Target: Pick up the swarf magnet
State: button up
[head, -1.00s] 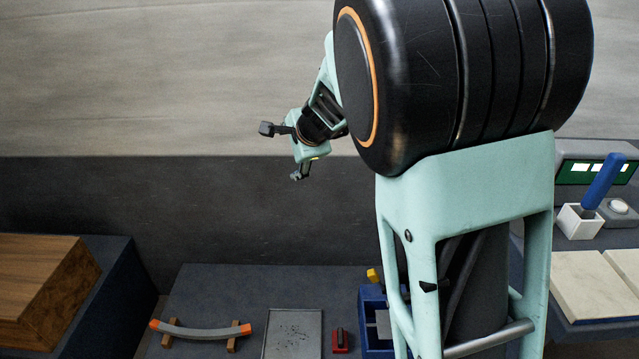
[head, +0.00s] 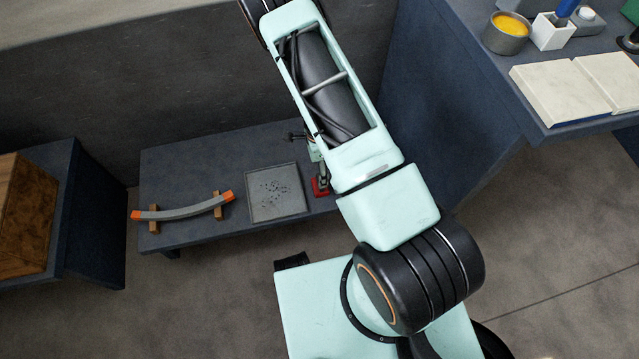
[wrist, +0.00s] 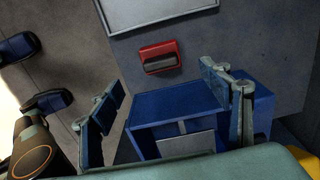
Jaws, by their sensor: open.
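The swarf magnet, seemingly the small red block with a dark bar handle, lies on the low dark bench (head: 190,160). In the wrist view the magnet (wrist: 160,57) lies beyond my fingertips, sideways between their lines, and nothing holds it. In the head view the magnet (head: 321,188) shows just right of the tray, partly covered by a finger and my arm. My gripper (wrist: 163,85) is open and empty, its fingers spread wide. In the head view my gripper (head: 309,155) is largely hidden behind my forearm; its height above the bench is hard to judge.
A grey tray (head: 275,210) with dark specks lies beside the magnet. A curved grey bar (head: 185,211) with orange ends rests on wooden blocks. A higher bench (head: 475,65) with pale slabs stands at right.

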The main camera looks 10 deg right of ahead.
aim_at(322, 192)
jog(key=f+b, duration=0.1)
jog(key=f, duration=0.2)
jog(key=f+b, duration=0.1)
jog(key=f, duration=0.3)
jog(key=f+b, duration=0.1)
jog(key=f, duration=0.2)
jog(key=shift+d+f+b, duration=0.25)
jog(key=shift+f+b, duration=0.1)
jog(key=shift+f, duration=0.05)
jog(key=c, duration=1.5)
jog(key=shift+r, duration=0.1)
